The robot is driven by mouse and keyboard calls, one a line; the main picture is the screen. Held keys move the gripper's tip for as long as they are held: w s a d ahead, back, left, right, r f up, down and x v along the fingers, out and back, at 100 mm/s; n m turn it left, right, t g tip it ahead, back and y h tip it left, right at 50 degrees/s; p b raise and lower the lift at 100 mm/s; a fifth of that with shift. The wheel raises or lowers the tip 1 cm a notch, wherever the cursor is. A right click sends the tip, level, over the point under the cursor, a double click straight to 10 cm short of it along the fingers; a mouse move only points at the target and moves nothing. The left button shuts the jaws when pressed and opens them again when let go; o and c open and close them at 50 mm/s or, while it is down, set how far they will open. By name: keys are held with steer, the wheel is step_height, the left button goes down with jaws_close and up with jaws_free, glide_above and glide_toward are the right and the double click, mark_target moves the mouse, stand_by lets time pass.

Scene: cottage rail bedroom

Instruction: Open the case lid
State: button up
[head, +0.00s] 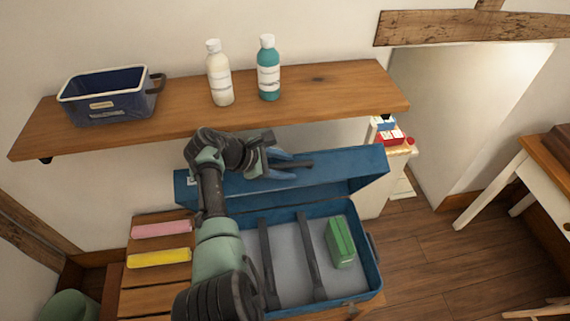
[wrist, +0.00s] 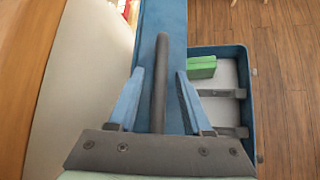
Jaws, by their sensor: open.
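The blue case (head: 375,270) stands under the shelf with its lid (head: 352,172) raised, so its grey interior shows. A green box (head: 340,243) lies inside at the right, and it also shows in the wrist view (wrist: 202,67). My gripper (head: 293,164) is at the raised lid with its blue fingers apart. In the wrist view, a dark bar (wrist: 160,62) on the lid runs between the open fingers (wrist: 159,73), with gaps visible on both sides. My arm hides the left part of the case.
A wooden shelf (head: 320,90) above holds a dark blue bin (head: 110,100), a white bottle (head: 219,78) and a teal bottle (head: 268,72). Pink (head: 161,229) and yellow (head: 160,258) items lie on slats at left.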

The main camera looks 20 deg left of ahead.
steer(key=v, duration=1.3)
